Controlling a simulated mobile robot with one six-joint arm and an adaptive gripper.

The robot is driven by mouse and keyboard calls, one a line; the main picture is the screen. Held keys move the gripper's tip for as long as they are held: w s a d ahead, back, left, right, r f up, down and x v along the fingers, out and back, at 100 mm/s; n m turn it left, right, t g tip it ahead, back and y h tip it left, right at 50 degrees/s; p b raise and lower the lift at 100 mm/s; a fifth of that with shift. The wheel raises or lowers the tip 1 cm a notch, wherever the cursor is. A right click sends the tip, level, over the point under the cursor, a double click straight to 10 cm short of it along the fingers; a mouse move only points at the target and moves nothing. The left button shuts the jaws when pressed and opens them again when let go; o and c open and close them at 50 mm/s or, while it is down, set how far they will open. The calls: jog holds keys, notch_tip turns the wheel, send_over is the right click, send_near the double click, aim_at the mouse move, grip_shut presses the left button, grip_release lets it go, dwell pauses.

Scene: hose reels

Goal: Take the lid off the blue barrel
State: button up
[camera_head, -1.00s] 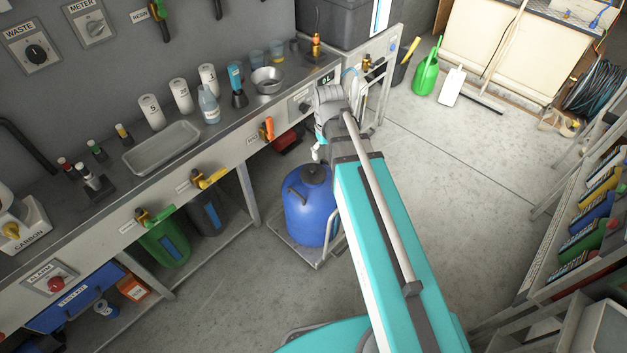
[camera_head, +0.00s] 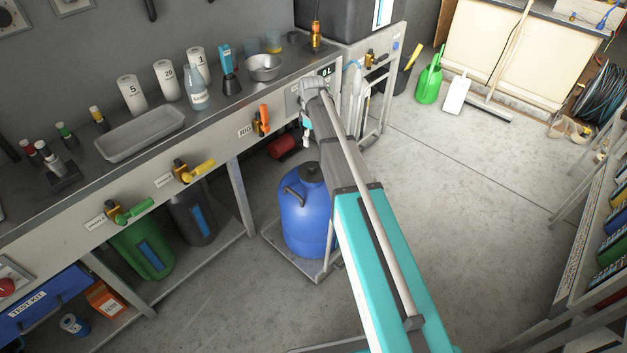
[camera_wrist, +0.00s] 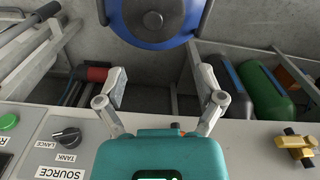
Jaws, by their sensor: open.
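The blue barrel (camera_head: 305,220) stands on a low platform below the bench edge, left of my arm in the head view. Its dark round lid (camera_head: 310,174) sits on top, with a dark handle beside it. In the wrist view the barrel (camera_wrist: 122,30) is at the top, seen from above, with its ribbed dark lid (camera_wrist: 153,19) on it. My gripper (camera_wrist: 160,82) is open and empty in the wrist view. Its fingers are spread wide and apart from the lid. In the head view my arm hides the barrel's right edge, and the fingers are hard to make out.
The bench (camera_head: 150,170) carries a tray (camera_head: 140,133), bottles and a bowl, with yellow and orange valve handles along its front. Green and dark containers stand underneath. A red cylinder (camera_head: 283,147) lies behind the barrel. Floor to the right is open.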

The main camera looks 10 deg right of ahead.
aim_at(312, 164)
jog(key=shift+w+f, duration=0.6)
jog(key=shift+w, duration=0.05)
jog(key=shift+f+b, duration=0.1)
jog(key=shift+b, duration=0.25)
notch_tip(312, 164, down, 8)
jog(key=b, duration=0.8)
jog(key=shift+f, duration=0.2)
jog(key=shift+w+d+f+b, duration=0.1)
jog(key=shift+w+f+b, duration=0.05)
jog(key=shift+f+b, duration=2.55)
jog(key=shift+r, duration=0.15)
jog(key=shift+c, duration=0.2)
